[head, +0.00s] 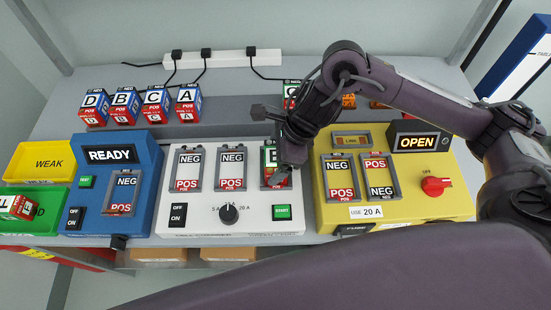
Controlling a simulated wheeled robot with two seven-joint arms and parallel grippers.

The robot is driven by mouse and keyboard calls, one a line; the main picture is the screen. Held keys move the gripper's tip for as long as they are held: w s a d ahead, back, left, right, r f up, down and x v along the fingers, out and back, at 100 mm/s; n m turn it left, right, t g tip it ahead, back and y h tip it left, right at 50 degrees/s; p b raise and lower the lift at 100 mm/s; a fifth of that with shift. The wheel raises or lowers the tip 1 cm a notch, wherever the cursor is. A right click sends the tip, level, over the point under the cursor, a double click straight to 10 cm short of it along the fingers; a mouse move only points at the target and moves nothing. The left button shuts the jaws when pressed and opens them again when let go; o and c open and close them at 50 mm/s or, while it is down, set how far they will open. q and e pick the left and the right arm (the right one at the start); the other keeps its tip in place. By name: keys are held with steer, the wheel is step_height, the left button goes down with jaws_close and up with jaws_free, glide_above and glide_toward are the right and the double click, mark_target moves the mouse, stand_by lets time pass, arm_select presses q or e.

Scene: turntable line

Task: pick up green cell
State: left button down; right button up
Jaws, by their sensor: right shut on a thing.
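A green cell (269,157) with a red lower end is at the right-hand bay of the white charger (228,222). My right gripper (282,165) comes down over it from the right and is shut on it, hiding its right side and much of its letter. I cannot tell whether the cell is seated in the bay or slightly lifted. Another cell (291,87) with a dark greenish top stands at the back, partly behind my right arm. My left gripper does not show.
Several blue and red cells (124,105) stand at the back left, with orange cells (348,101) behind my arm. A blue READY unit (143,150), yellow WEAK tray (12,162) and green tray (52,212) are left. A yellow unit (455,205) is right. My arm link crosses the bottom.

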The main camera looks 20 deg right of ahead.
steer(key=shift+r, duration=0.2)
steer(key=shift+r, duration=0.7)
step_height(320, 180, up, 18)
steer(key=p, duration=0.3)
steer(key=shift+r, duration=0.2)
